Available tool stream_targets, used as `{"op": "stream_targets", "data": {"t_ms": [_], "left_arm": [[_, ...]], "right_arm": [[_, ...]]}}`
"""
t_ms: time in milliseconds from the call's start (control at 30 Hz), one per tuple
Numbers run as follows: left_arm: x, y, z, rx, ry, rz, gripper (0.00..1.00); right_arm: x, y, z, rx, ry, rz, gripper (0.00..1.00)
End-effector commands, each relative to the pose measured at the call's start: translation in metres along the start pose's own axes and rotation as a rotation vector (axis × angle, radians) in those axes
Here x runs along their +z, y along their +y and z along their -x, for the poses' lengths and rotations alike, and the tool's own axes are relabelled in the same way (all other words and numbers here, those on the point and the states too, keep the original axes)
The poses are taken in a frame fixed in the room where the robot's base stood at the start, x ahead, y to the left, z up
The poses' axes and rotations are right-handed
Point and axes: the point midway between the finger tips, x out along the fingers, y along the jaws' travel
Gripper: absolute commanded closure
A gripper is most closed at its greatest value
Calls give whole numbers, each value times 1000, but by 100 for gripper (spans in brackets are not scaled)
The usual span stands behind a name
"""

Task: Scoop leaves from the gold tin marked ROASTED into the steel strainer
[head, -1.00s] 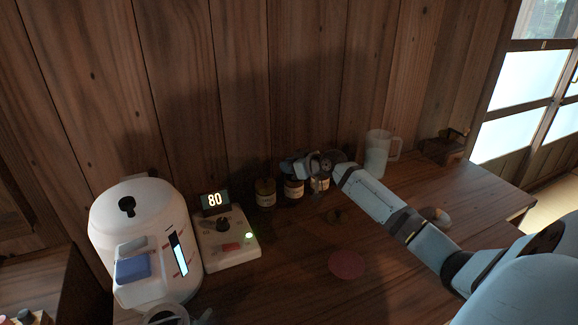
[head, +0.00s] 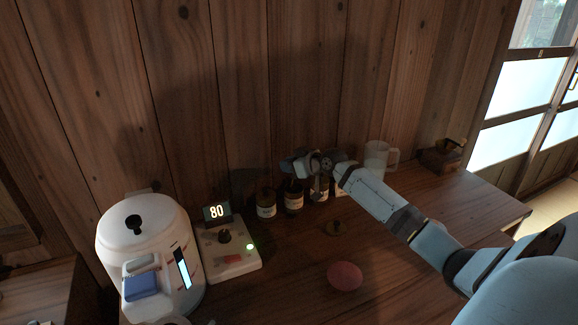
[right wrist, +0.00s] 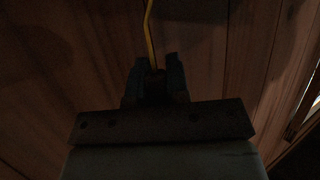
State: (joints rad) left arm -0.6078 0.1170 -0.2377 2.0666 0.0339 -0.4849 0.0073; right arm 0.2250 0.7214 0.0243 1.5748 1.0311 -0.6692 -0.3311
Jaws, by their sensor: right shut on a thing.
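Three dark tins or jars with pale labels stand in a row by the wall in the head view: a left one (head: 266,204), a middle one (head: 293,199) and a right one (head: 320,190). Their labels are too small to read, so I cannot tell which is marked ROASTED. My right gripper (head: 294,166) is just above the middle and right tins. In the right wrist view it (right wrist: 157,77) is shut on a thin yellow-gold rod (right wrist: 149,35), which looks like a scoop handle; its far end is out of view. I cannot make out the steel strainer. My left gripper is not in view.
A white kettle-like dispenser (head: 141,240) and a control box with display 80 (head: 238,262) stand at left. A round brown piece (head: 339,228) and pink disc (head: 345,276) lie in front of the tins. A clear jug (head: 376,158) and wooden box (head: 440,158) stand behind my right arm.

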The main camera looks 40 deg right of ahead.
Motion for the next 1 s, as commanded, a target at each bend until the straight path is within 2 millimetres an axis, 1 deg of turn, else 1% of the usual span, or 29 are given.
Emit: {"op": "stream_targets", "data": {"t_ms": [33, 367, 700, 1000], "left_arm": [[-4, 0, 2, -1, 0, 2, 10], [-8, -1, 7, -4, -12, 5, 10], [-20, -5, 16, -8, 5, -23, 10], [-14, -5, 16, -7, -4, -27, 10]], "right_arm": [[-6, 0, 2, 0, 0, 1, 100], [-24, 0, 10, 0, 0, 0, 100], [-42, 0, 17, -1, 0, 0, 100], [-43, 0, 18, 0, 0, 0, 100]]}}
